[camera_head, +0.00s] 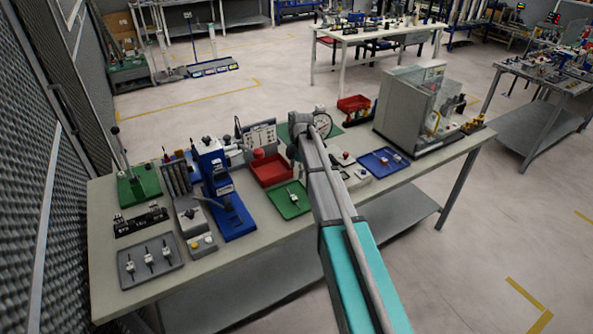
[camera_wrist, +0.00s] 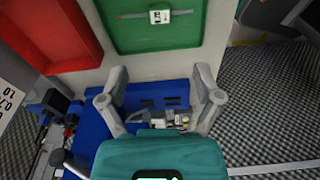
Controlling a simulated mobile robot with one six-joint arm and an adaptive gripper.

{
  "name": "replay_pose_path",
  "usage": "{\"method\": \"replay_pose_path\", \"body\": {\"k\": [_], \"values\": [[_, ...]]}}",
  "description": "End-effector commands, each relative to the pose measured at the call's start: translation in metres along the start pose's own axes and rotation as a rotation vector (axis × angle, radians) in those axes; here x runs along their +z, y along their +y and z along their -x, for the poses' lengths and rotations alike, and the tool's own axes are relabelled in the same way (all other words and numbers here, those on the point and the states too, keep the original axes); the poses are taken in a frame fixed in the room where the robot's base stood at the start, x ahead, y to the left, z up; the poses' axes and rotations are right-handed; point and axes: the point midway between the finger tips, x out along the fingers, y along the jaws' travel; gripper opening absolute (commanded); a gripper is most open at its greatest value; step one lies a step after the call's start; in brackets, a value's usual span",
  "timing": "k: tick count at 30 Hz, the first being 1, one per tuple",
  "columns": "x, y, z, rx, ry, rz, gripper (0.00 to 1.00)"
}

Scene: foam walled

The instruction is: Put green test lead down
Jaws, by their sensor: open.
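My gripper (camera_wrist: 161,88) shows in the wrist view with two grey fingers spread wide. It is open, and nothing is held between the tips. A blue surface (camera_wrist: 118,146) with a small grey and white part (camera_wrist: 170,118) lies below the fingers. A green tray (camera_wrist: 195,38) lies ahead, with a white connector piece (camera_wrist: 159,17) on a thin lead across it. I cannot pick out a lead that is clearly green. In the head view my arm hides the gripper. A green tray with a small white part (camera_head: 291,197) lies left of the arm there.
The bench (camera_head: 108,268) holds a grey tray (camera_head: 130,274), a blue press (camera_head: 214,172), a red bin (camera_head: 258,178), a blue tray (camera_head: 372,164) and a large grey machine (camera_head: 402,112). A mesh wall (camera_head: 25,150) stands close at the left. Open floor lies front right.

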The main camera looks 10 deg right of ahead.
Motion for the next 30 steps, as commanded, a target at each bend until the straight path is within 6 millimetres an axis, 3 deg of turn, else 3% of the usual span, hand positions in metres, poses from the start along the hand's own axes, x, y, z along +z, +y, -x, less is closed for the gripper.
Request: {"method": "replay_pose_path", "body": {"k": [11, 17, 23, 30], "values": [[-0.001, -0.001, 0.0, 0.0, 0.0, -0.002, 0.83], [-0.005, -0.013, -0.001, 0.0, -0.005, -0.067, 0.83], [-0.016, -0.047, -0.002, 0.002, -0.017, -0.267, 0.83], [-0.034, -0.102, -0.005, 0.013, -0.038, -0.623, 0.83]]}}
